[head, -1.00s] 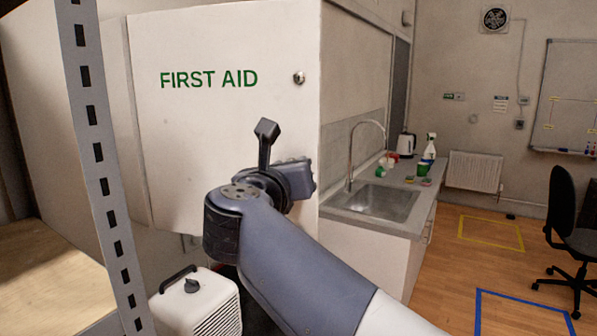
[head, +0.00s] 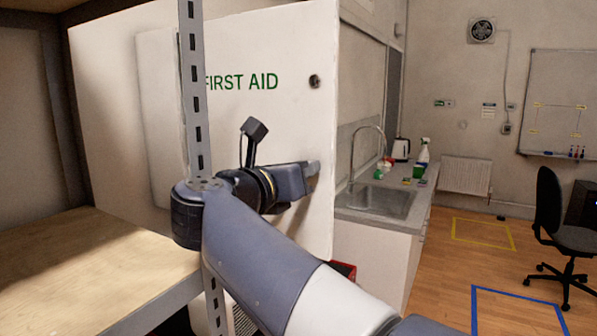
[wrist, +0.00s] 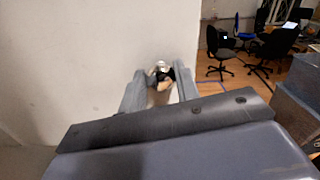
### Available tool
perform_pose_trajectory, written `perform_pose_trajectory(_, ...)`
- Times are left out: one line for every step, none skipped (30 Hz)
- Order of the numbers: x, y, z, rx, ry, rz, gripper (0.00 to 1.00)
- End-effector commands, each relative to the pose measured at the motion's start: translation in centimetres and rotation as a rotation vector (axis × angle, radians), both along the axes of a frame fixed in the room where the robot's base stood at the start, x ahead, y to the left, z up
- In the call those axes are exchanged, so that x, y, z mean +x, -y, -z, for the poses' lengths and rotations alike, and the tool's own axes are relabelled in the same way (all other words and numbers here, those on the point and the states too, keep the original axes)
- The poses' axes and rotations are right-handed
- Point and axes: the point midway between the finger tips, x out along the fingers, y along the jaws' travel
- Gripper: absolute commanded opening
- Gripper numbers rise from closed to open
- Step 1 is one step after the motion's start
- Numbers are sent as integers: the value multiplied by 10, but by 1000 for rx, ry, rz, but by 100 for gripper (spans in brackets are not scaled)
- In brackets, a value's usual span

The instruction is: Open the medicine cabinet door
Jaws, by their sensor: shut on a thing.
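The white medicine cabinet door (head: 250,120) carries green "FIRST AID" lettering and a small round metal lock (head: 314,81) near its upper right edge. A shelf post covers part of its left side. I cannot tell how far the door stands open. My gripper (head: 312,168) is at the door's right edge, below the lock. In the wrist view my gripper (wrist: 160,82) has its fingers closed on a small part beside the white door face (wrist: 70,60). The held part is mostly hidden, probably the door handle.
A perforated metal post (head: 192,90) and a wooden shelf (head: 80,265) stand close on the left, right by my arm. A sink counter (head: 375,200) with a kettle and bottles is behind to the right. A black chair (head: 560,225) stands far right. Floor between is clear.

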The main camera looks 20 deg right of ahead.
Motion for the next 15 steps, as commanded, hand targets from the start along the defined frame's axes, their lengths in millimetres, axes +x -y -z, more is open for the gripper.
perform_pose_trajectory(0,-1,0,-1,1,0,0)
perform_pose_trajectory(0,-1,0,-1,1,1,0)
perform_pose_trajectory(0,-1,0,-1,1,1,0)
perform_pose_trajectory(0,-1,0,-1,1,1,0)
perform_pose_trajectory(0,-1,0,-1,1,1,0)
perform_pose_trajectory(0,0,0,-1,1,1,0)
perform_pose_trajectory(0,-1,0,-1,1,1,0)
perform_pose_trajectory(0,0,0,-1,1,1,0)
perform_pose_trajectory(0,0,0,-1,1,1,0)
perform_pose_trajectory(0,0,0,0,0,1,0)
perform_pose_trajectory(0,0,0,0,0,1,31)
perform_pose_trajectory(0,0,0,0,0,1,34)
perform_pose_trajectory(0,0,0,0,0,1,37)
perform_pose_trajectory(0,0,0,0,0,1,39)
perform_pose_trajectory(0,0,0,0,0,1,43)
